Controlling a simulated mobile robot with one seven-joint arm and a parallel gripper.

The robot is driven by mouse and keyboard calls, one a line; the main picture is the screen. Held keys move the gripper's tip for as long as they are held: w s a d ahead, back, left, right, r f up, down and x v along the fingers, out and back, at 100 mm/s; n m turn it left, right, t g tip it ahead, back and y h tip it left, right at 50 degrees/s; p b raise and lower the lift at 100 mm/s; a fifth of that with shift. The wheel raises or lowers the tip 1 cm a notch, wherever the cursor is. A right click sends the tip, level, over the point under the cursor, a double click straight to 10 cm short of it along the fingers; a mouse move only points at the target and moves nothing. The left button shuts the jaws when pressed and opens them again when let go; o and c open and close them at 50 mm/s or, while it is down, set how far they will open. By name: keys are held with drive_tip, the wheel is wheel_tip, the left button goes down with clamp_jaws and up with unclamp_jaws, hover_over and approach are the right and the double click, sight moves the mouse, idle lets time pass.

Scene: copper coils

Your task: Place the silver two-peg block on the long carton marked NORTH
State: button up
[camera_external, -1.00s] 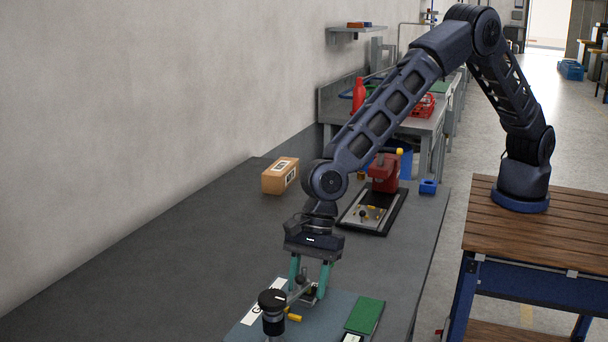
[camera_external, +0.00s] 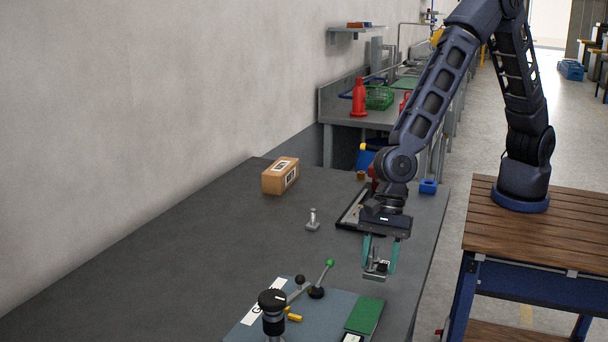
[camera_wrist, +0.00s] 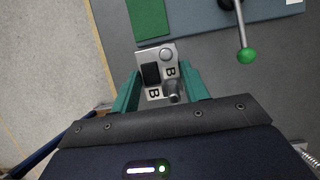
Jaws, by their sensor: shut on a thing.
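In the wrist view the block (camera_wrist: 141,55) sits between the green fingers. It shows a grey cylindrical peg, a second round silver feature, a black rectangular patch and two labels reading B. It appears held above the dark table; the exact height is unclear. A long brown carton (camera_external: 279,177) with white labels lies at the far left of the table, by the wall. Its lettering is too small to read. My gripper is well to its right and nearer the camera.
A small silver piece with one upright peg (camera_external: 312,224) stands mid-table. The mat (camera_external: 340,305) carries a green-knobbed lever (camera_external: 328,266), a black-topped post (camera_external: 272,300) and a green pad (camera_external: 365,315). A black-edged tray (camera_external: 352,213) lies behind my gripper. The table's left is clear.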

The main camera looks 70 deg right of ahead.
drive_tip(key=shift+s+d, duration=0.2)
drive_tip(key=shift+d, duration=0.1)
drive_tip(key=w+d+r+m, duration=0.1)
drive_tip(key=w+d+r, duration=0.15)
drive_tip(key=w, duration=0.45)
drive_tip(key=w+d+r+m, duration=0.1)
drive_tip(key=w+d+r, duration=0.15)
drive_tip(key=w, duration=0.55)
wheel_tip(320, 180, up, 17)
drive_tip(key=m+t+h, duration=0.1)
drive_tip(key=m+t, duration=0.2)
drive_tip(key=m, duration=0.4)
hover_over(279, 166)
drive_tip(key=s+d, duration=0.1)
wheel_tip(279, 166, down, 20)
drive_tip(key=shift+d+r, duration=0.1)
drive_tip(key=shift+r, duration=0.05)
drive_tip(key=o, duration=1.2)
drive_tip(key=shift+o, duration=0.4)
